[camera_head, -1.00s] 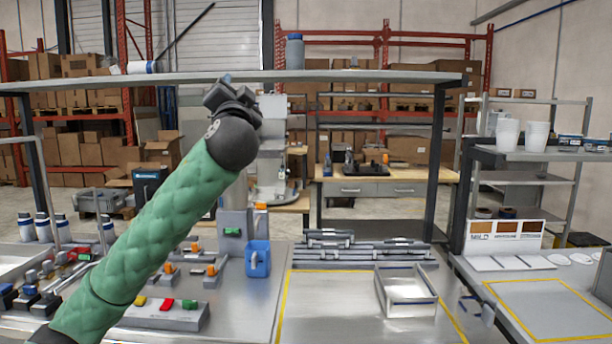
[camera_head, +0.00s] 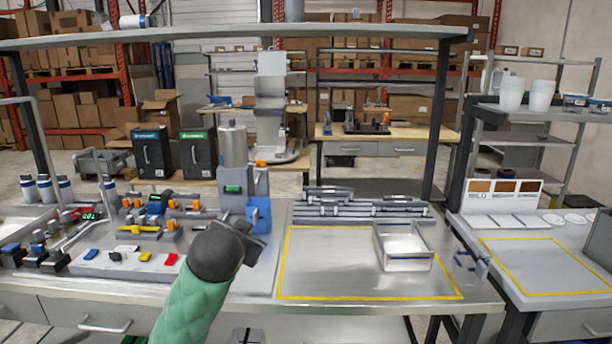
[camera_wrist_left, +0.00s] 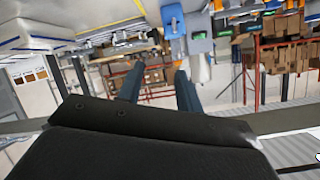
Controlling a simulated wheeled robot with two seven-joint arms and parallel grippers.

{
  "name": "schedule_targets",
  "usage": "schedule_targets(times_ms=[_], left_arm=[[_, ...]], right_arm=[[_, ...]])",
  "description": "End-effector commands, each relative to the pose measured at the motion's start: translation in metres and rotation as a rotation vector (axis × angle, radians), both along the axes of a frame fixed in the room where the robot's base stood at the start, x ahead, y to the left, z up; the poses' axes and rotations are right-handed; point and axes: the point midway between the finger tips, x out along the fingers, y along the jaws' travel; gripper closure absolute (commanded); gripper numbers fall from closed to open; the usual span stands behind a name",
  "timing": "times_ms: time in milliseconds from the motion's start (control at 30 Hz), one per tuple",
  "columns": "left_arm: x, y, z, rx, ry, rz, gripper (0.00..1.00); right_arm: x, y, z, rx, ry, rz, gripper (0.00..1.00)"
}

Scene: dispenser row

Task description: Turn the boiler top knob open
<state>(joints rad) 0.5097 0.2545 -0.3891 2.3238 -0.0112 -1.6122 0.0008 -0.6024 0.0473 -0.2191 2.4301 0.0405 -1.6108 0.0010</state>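The boiler appears to be the grey block (camera_head: 233,190) with a green display and a steel cylinder (camera_head: 232,143) behind it. A small orange knob (camera_head: 261,163) sits at its top right. I cannot tell its turn position. The cylinder also shows upside down in the left wrist view (camera_wrist_left: 200,69). A blue jug (camera_head: 258,216) stands at the boiler's front right. My left gripper (camera_head: 257,247) is in front of and below the jug, apart from the knob. In the left wrist view its two fingers (camera_wrist_left: 160,82) are spread with nothing between them. My right gripper is out of view.
Several orange-topped fittings (camera_head: 171,224) and a panel with coloured switches (camera_head: 130,262) stand left of the boiler. A metal tray (camera_head: 404,262) sits at the right end of a clear yellow-outlined area (camera_head: 330,265). A shelf (camera_head: 200,37) spans above the bench.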

Motion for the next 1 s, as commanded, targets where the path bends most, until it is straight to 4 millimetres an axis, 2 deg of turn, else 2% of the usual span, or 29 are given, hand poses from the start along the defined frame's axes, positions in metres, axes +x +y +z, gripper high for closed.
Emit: schedule_targets(times_ms=[33,100,567,767,1000], left_arm=[[-0.008,-0.001,-0.019,-0.019,0.032,-0.007,0.65],[-0.019,-0.001,-0.039,-0.043,0.067,-0.014,0.65],[-0.1,0.005,-0.173,-0.166,0.308,0.001,0.65],[-0.141,0.009,-0.231,-0.204,0.422,0.031,0.65],[-0.199,0.012,-0.301,-0.238,0.574,0.068,0.65]], right_arm=[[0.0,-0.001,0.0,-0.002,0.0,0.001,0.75],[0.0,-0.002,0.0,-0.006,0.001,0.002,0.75],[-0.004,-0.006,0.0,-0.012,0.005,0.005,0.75],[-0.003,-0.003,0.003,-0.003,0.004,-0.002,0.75],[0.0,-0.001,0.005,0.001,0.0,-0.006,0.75]])
